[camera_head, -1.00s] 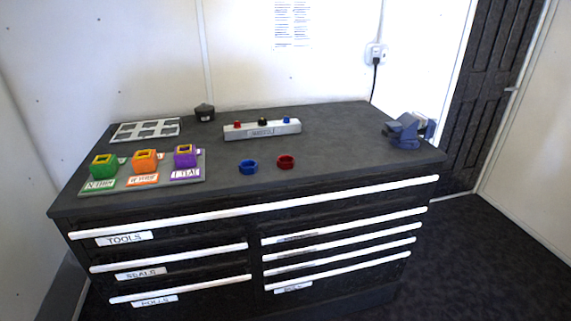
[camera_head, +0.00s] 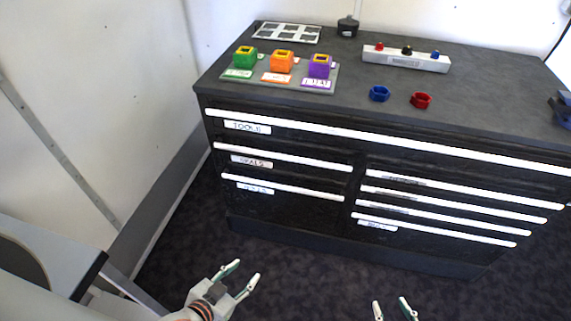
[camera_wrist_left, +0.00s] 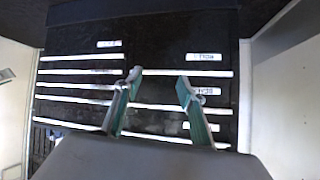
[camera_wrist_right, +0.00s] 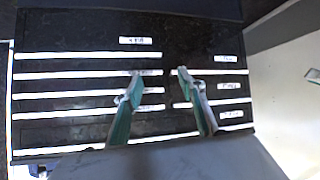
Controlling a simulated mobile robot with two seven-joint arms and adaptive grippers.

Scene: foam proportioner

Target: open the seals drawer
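The seals drawer (camera_head: 290,178) is in the left column of the black cabinet, below the tools drawer. It looks shut. Its long white handle (camera_head: 280,157) runs above a white label (camera_head: 251,162). In the left wrist view, where the cabinet appears upside down, the seals label (camera_wrist_left: 207,91) and handle (camera_wrist_left: 215,111) show near the right finger. My left gripper (camera_head: 243,270) is open and empty, in front of and below the cabinet in the head view. My right gripper (camera_head: 391,305) is open and empty at the bottom edge. Neither touches a handle.
The tools drawer (camera_head: 310,140) is above and another labelled drawer (camera_head: 290,205) below. Several white-handled drawers fill the right column (camera_head: 440,208). The cabinet top (camera_head: 470,95) holds coloured blocks, rings and a grey bar. Dark floor (camera_head: 300,260) lies clear before the cabinet.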

